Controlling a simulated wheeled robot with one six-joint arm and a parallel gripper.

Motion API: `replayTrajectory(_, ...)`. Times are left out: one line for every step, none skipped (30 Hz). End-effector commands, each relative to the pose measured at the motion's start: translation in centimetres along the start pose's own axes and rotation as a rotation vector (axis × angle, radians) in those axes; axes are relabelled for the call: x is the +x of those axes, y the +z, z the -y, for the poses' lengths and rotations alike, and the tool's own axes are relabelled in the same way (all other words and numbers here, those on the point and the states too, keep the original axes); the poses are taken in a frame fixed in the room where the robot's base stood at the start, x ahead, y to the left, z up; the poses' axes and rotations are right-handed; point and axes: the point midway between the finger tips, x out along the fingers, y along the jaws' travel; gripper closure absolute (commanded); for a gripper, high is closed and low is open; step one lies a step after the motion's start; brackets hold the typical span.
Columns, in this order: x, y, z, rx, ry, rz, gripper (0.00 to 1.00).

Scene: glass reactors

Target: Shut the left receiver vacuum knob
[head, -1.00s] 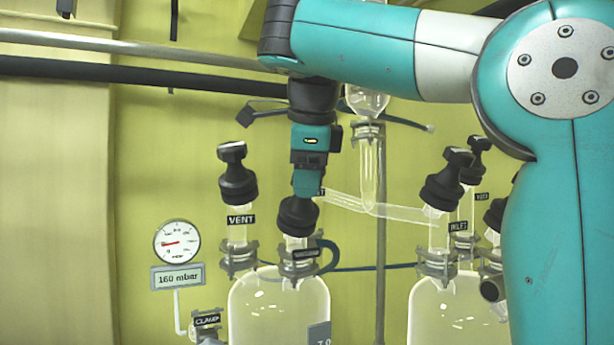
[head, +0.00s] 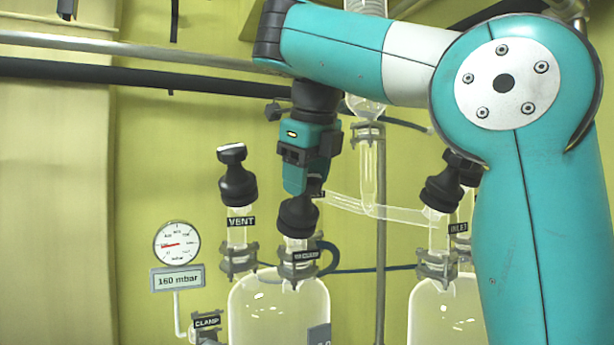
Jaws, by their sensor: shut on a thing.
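The left receiver (head: 280,308) is a clear glass vessel at the bottom centre of the head view. Its vacuum knob (head: 298,217) is black and stands on the right neck, above a dark label that seems to read VACUUM. My gripper (head: 300,193) comes down from above and is shut on the knob's top. The gripper hides the knob's handle, so I cannot tell its turn angle. The black vent knob (head: 238,184) stands on the left neck, above a VENT label, and my gripper is apart from it.
A gauge (head: 177,243) with a 160 mbar display (head: 177,279) is at the left. A second glass receiver (head: 446,312) with a black inlet knob (head: 446,188) stands at the right, partly behind my arm. Glass tubing (head: 368,175) runs close to the right of my gripper.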

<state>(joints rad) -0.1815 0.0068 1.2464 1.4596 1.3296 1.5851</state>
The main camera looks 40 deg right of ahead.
Motion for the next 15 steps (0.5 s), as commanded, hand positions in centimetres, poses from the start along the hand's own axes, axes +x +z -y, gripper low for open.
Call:
replayTrajectory(0.13,-0.08,-0.06,0.008,0.003,-0.004,0.71)
replayTrajectory(0.13,-0.08,-0.06,0.011,0.004,-0.004,0.71)
replayTrajectory(0.13,-0.08,-0.06,0.014,0.004,-0.004,0.71)
replayTrajectory(0.13,-0.08,-0.06,0.015,0.004,-0.004,0.71)
replayTrajectory(0.13,-0.08,-0.06,0.016,0.004,-0.004,0.71)
replayTrajectory(0.13,-0.08,-0.06,0.017,0.005,-0.004,0.71)
replayTrajectory(0.14,-0.08,-0.06,0.017,0.005,-0.004,0.71)
replayTrajectory(0.14,-0.08,-0.07,0.017,0.005,-0.004,0.71)
replayTrajectory(0.14,-0.08,-0.07,0.017,0.005,-0.004,0.71)
replayTrajectory(0.14,-0.09,-0.07,0.017,0.004,-0.004,0.71)
replayTrajectory(0.14,-0.09,-0.07,0.017,0.005,-0.004,0.71)
replayTrajectory(0.14,-0.09,-0.07,0.016,0.004,-0.004,0.71)
replayTrajectory(0.14,-0.08,-0.07,0.016,0.004,-0.004,0.71)
replayTrajectory(0.15,-0.09,-0.07,0.016,0.004,-0.004,0.71)
replayTrajectory(0.15,-0.09,-0.07,0.016,0.004,-0.005,0.43)
